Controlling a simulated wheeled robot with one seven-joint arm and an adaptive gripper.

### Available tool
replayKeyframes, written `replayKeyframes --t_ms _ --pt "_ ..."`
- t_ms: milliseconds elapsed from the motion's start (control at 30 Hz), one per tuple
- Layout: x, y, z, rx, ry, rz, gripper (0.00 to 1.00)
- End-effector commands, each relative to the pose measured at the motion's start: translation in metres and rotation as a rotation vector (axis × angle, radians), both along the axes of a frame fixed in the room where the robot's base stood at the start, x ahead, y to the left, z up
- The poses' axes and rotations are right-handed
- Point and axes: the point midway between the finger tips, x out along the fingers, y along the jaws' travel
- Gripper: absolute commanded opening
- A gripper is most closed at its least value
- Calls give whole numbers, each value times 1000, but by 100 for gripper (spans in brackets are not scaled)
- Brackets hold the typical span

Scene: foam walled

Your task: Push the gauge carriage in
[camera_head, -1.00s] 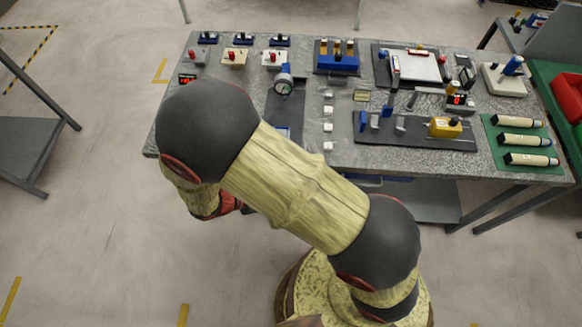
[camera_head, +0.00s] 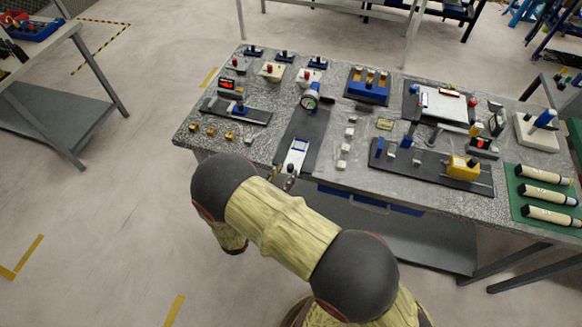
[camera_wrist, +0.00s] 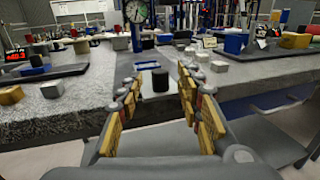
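A round dial gauge (camera_head: 310,99) stands at the far end of a dark track (camera_head: 308,128) on the table. A white and blue carriage (camera_head: 297,152) sits at the near end of this track, by the table's front edge. My gripper (camera_head: 282,179) is just in front of that end, partly hidden by my arm. In the wrist view, the fingers of my gripper (camera_wrist: 163,112) are spread apart and empty. A dark upright block (camera_wrist: 160,81) shows between and beyond them, in line with the carriage (camera_wrist: 148,65) and the dial gauge (camera_wrist: 138,12). Contact cannot be seen.
Small white blocks (camera_head: 345,148) stand right of the track. A dark base with a yellow block (camera_head: 463,167) lies farther right. Small brass blocks (camera_head: 211,131) and a dark slide fixture (camera_head: 236,111) are left. The floor (camera_head: 110,215) in front and left is clear.

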Motion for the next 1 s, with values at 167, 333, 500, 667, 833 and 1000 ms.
replayKeyframes --t_ms 167,333,500,667,833,1000 --pt "21 -16 0 1 -1 -3 36" --pt "31 -22 0 0 0 -1 36" --pt "33 -24 0 1 0 -1 36" --pt "33 -23 0 1 0 -1 34" --pt "33 -23 0 1 0 -1 25" --pt "33 -23 0 1 0 -1 15"
